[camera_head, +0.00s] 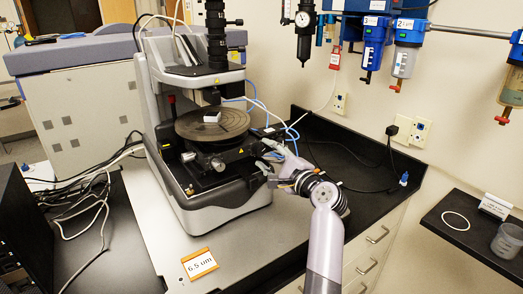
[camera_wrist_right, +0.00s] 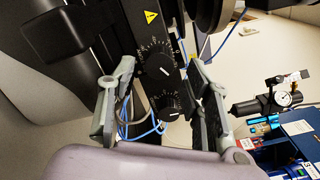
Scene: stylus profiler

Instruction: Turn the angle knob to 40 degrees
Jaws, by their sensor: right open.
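The stylus profiler (camera_head: 215,200) stands on the bench with a round dark stage (camera_head: 212,123). In the right wrist view, its black panel carries two dials with printed scales: an upper black knob (camera_wrist_right: 159,66) and a lower black knob (camera_wrist_right: 172,109). Each has a white pointer mark. The scale numbers are too small to read, and I cannot tell which is the angle knob. My right gripper (camera_head: 267,162) is at the profiler's right side. Its open fingers (camera_wrist_right: 160,75) appear on either side of the dials, with nothing held. My left gripper is not in view.
A small pale block (camera_head: 212,117) lies on the stage. A "6.5 um" card (camera_head: 199,264) lies on the bench in front. Blue tubes (camera_wrist_right: 150,131) hang close to the dials. A pressure gauge (camera_head: 304,20) and blue filters (camera_head: 375,45) are on the wall.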

